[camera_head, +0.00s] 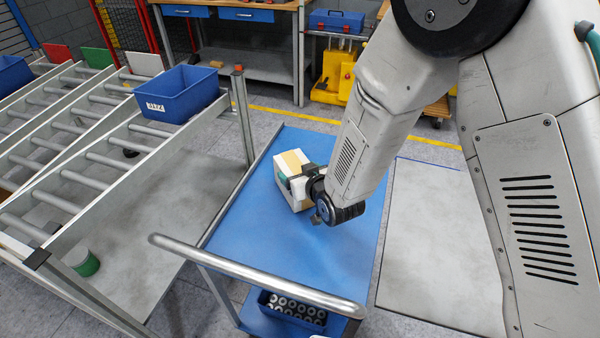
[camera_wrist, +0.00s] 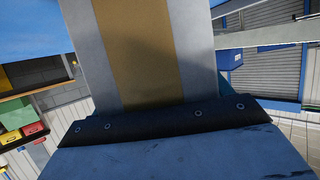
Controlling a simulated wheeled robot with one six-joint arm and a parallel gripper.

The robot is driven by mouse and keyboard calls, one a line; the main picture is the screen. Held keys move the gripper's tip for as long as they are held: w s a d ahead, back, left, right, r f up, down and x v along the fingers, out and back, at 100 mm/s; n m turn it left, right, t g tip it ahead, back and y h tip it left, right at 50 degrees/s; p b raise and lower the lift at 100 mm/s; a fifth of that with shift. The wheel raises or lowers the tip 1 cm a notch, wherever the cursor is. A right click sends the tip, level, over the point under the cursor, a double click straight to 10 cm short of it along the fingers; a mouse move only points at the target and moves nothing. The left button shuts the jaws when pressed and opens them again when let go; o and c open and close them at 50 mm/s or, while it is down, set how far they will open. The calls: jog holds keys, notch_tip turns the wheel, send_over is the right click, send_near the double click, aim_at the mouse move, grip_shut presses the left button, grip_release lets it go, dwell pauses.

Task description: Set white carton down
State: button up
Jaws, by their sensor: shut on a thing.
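The white carton (camera_head: 291,163) has a tan tape band and is over the blue top of a cart (camera_head: 335,255) in the head view. My gripper (camera_head: 307,180) is shut on the carton from its right side. Whether the carton touches the cart top I cannot tell. In the wrist view, the carton (camera_wrist: 190,50) fills the upper middle, its tan band running up and down, right against the dark gripper edge. The fingertips are mostly hidden by the carton and my arm.
The cart has a metal push handle (camera_head: 255,275) at the front and a bin of round parts (camera_head: 292,307) below. A roller rack (camera_head: 70,150) with a blue bin (camera_head: 177,92) stands left. The cart top is otherwise clear. A workbench (camera_head: 240,60) is behind.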

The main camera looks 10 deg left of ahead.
jog(key=shift+f, duration=0.15)
jog(key=o, duration=1.2)
jog(key=v, duration=1.2)
